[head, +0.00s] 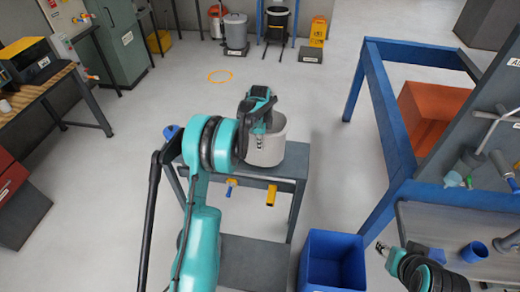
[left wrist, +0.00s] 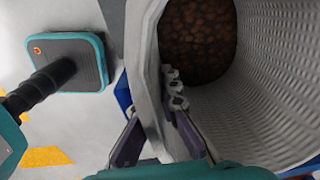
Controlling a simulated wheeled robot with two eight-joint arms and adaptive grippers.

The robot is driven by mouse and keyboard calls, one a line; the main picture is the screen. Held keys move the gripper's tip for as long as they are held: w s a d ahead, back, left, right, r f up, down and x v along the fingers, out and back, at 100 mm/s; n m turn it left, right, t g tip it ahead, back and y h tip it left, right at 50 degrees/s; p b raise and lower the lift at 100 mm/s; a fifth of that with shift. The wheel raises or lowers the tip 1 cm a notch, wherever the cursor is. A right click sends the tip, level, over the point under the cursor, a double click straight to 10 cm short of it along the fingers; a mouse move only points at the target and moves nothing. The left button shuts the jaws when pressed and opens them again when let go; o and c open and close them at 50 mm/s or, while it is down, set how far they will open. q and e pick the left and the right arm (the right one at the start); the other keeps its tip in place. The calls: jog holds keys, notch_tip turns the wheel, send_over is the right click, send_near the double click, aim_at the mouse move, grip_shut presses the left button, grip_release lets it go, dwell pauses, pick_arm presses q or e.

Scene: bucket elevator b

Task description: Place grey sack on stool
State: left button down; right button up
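The grey sack (head: 268,150) is a round, open-topped grey container over the top of the grey stool (head: 292,166); I cannot tell whether it rests there or hangs just above. In the left wrist view its woven inner wall (left wrist: 280,80) and brown contents (left wrist: 198,38) show. My left gripper (head: 260,120) is at the sack's rim. In the left wrist view the left gripper (left wrist: 155,125) has one finger outside and one inside, appearing closed on the wall. My right gripper (head: 383,248) is at lower right, away from the sack, its fingers too small to read.
A blue bin (head: 332,262) stands right of the stool. A blue frame (head: 385,115) and a workbench (head: 450,230) with small items are at right. A wooden-topped bench (head: 40,85) is at left.

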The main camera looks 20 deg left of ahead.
pick_arm(q)
jog(key=shift+f, duration=1.3)
jog(key=shift+f, duration=0.15)
jog(key=c, duration=1.7)
grip_release()
